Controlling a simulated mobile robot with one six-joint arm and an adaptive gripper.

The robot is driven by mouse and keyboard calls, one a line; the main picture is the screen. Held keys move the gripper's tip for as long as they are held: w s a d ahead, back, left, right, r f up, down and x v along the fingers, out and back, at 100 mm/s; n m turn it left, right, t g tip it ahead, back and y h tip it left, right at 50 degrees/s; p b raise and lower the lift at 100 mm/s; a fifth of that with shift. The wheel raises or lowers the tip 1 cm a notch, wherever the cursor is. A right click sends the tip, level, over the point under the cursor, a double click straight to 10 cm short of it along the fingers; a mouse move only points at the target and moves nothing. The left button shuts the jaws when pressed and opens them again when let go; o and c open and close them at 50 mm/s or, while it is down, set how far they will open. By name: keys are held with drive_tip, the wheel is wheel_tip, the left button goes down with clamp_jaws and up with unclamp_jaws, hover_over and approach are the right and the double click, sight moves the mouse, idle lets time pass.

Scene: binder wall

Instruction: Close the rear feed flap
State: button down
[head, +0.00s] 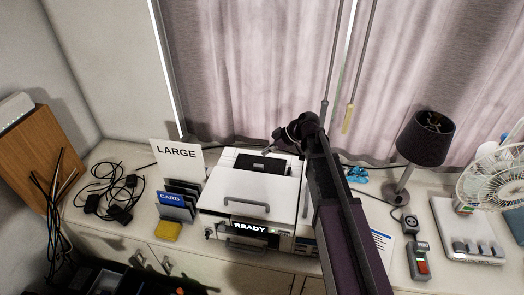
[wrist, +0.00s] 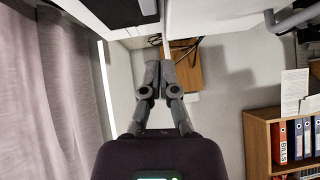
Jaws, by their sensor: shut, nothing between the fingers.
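The white printer (head: 235,190) stands on the counter, with a grey handle on its top and a lit READY display on its front. A dark rectangular part (head: 262,164) lies toward its rear; I cannot tell for certain which piece is the rear feed flap or how far it is open. My gripper (head: 281,133) is above and behind the printer's rear edge, near the curtain. In the wrist view my gripper (wrist: 158,66) is shut and empty. White printer surfaces (wrist: 205,14) show above it there, cut off by the frame edge; touching cannot be told.
A LARGE sign (head: 177,155) and a blue CARD holder (head: 172,199) stand left of the printer, near tangled black cables (head: 112,190). A dark lamp (head: 425,138) and a fan (head: 490,180) stand right. Curtains (head: 255,70) hang close behind. My arm hides the printer's right side.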

drive_tip(key=p+v, duration=0.4)
drive_tip(key=v, duration=0.3)
drive_tip(key=shift+s, duration=0.25)
idle(0.6)
